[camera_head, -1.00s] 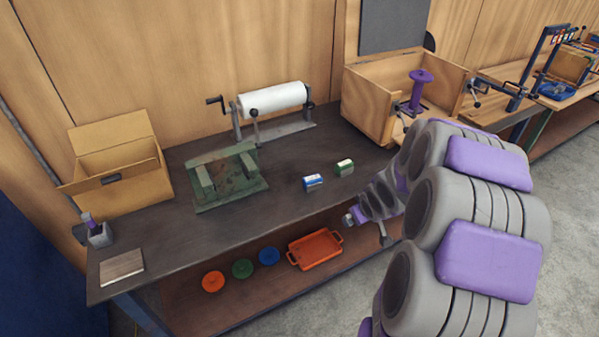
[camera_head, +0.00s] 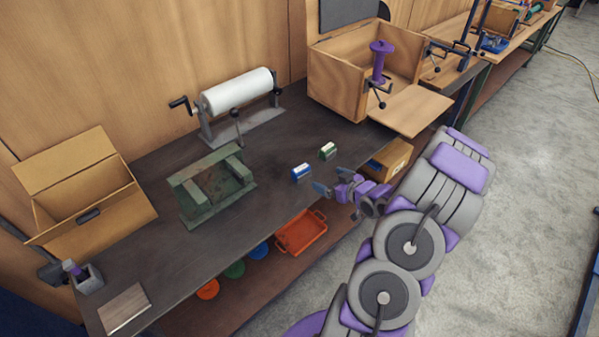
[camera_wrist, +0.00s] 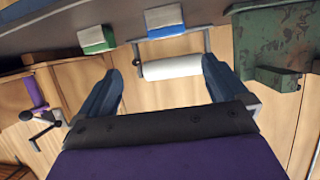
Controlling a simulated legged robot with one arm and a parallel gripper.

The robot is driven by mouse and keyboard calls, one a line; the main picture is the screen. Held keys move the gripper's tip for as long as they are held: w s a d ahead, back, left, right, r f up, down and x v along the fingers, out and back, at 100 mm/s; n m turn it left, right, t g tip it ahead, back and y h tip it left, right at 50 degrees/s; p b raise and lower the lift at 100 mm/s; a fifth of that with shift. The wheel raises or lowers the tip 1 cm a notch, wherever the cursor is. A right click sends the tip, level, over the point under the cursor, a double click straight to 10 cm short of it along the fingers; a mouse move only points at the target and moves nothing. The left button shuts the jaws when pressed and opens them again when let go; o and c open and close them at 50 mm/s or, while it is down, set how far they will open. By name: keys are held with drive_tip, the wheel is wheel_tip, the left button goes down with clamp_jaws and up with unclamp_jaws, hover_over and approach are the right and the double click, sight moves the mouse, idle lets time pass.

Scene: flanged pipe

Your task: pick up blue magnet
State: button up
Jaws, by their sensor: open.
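The blue magnet (camera_head: 301,173) is a small blue block with a white top, lying on the dark workbench. In the wrist view the blue magnet (camera_wrist: 164,20) is at the top, beyond the gap between my fingers. A similar green block (camera_head: 328,151) lies just behind and right of it; it also shows in the wrist view (camera_wrist: 96,38). My gripper (camera_head: 328,190) is at the bench's front edge, a little right of the blue magnet and apart from it. In the wrist view my gripper (camera_wrist: 163,85) has its two fingers spread wide with nothing between them.
On the workbench (camera_head: 265,215) stand a green metal fixture (camera_head: 212,187), a paper roll holder (camera_head: 236,92) and an open cardboard box (camera_head: 90,205). A wooden box (camera_head: 340,95) with a purple spool (camera_head: 380,60) is at the back right. An orange tray (camera_head: 302,232) sits on the lower shelf.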

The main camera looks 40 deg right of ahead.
sight(304, 170)
drive_tip(key=x, duration=0.3)
drive_tip(key=b+x, duration=0.1)
drive_tip(key=x, duration=0.2)
drive_tip(key=a+x, duration=0.1)
drive_tip(key=x, duration=0.2)
drive_tip(key=shift+w+f+b, duration=0.1)
drive_tip(key=shift+w+b, duration=0.1)
drive_tip(key=shift+b, duration=0.15)
drive_tip(key=shift+w+d+f, duration=0.2)
drive_tip(key=shift+w+d, duration=0.15)
drive_tip(key=shift+w, duration=0.1)
drive_tip(key=w, duration=0.1)
drive_tip(key=w+f+b, duration=0.1)
drive_tip(key=w+a+f, duration=0.1)
drive_tip(key=w, duration=0.1)
drive_tip(key=shift+a+b, duration=0.1)
drive_tip(key=shift+b, duration=0.2)
drive_tip(key=shift+w+d, duration=0.2)
drive_tip(key=shift+w, duration=0.1)
drive_tip(key=shift+d, duration=0.15)
drive_tip(key=shift+c, duration=0.5)
drive_tip(key=c, duration=1.2)
